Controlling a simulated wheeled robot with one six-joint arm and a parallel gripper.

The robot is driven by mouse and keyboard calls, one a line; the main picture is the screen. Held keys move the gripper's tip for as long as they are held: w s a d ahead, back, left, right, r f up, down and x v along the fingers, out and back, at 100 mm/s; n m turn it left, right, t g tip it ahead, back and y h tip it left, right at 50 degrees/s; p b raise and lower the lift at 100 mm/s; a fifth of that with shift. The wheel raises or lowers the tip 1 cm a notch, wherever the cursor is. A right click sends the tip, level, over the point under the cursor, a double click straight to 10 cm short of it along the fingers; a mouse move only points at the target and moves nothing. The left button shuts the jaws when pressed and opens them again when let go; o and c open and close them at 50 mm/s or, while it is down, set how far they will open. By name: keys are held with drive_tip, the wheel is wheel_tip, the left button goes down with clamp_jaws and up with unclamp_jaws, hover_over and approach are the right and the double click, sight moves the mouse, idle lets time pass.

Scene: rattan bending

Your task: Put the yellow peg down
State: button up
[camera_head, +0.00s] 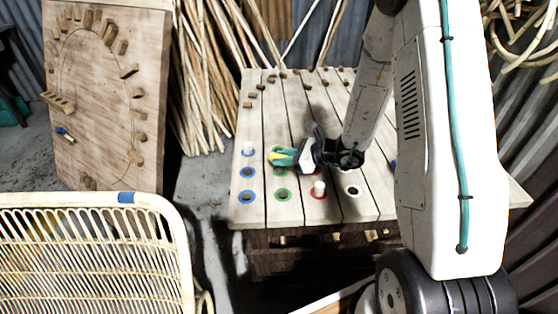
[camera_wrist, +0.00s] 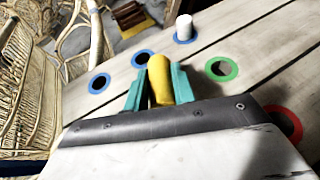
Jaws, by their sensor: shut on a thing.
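The yellow peg (camera_head: 276,158) is held in my gripper (camera_head: 284,156) above the plank bench top (camera_head: 258,212), close to the green-ringed holes. In the wrist view, the rounded yellow peg (camera_wrist: 160,76) sits between the two teal fingers (camera_wrist: 158,86), which are shut on it. Its lower end is hidden, so I cannot tell whether it touches the bench. A green-ringed hole (camera_wrist: 221,69) shows empty to its right, and two blue-ringed holes (camera_wrist: 143,58) show empty to its left.
A white peg (camera_head: 248,149) stands in the far blue-ringed hole. Another white peg (camera_head: 319,187) stands at a red ring. Several wooden blocks (camera_head: 270,78) line the bench's back. A rattan chair back (camera_head: 85,250) stands front left.

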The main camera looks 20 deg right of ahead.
drive_tip(key=shift+w+f, duration=0.1)
drive_tip(key=shift+f, duration=1.65)
drive_tip(key=shift+f, duration=0.1)
drive_tip(key=o, duration=1)
drive_tip(key=shift+c, duration=0.2)
